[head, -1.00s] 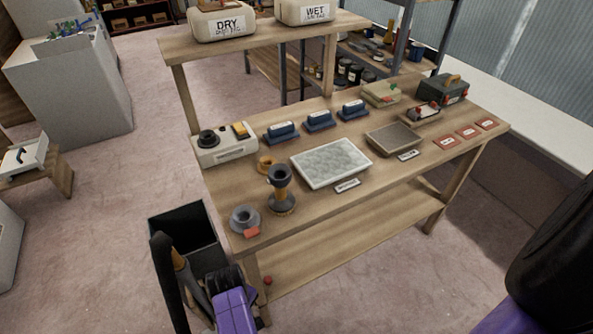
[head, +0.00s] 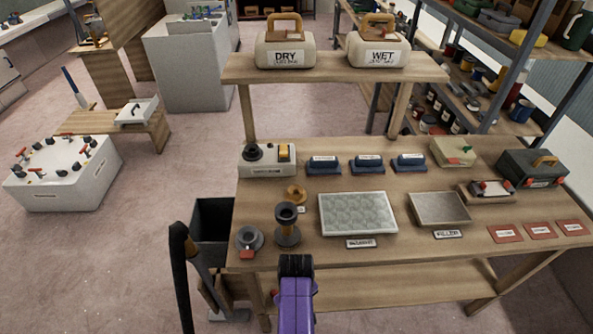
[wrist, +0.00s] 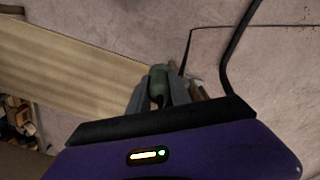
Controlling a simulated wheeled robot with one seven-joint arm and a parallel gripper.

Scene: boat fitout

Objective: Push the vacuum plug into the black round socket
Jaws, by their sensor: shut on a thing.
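The black round socket (head: 253,152) sits on top of the left end of a white box (head: 268,171), at the back left of the workbench. In the wrist view my gripper (wrist: 160,84) is shut on a grey-green, rounded thing (wrist: 158,78), probably the vacuum plug; its front end is partly hidden by the fingers. The grip is over the floor, beside a wooden board. The head view shows my purple arm (head: 296,305) at the bench's front edge, but I cannot make out the fingers or the held thing there. The held thing is apart from the socket.
A yellow switch (head: 284,152) is beside the socket. An orange ring (head: 296,194), a dark spool-like stand (head: 287,225) and a grey flanged ring (head: 249,238) stand on the bench's left side. A black bin (head: 211,230) and black hose (head: 181,275) are left of the bench.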

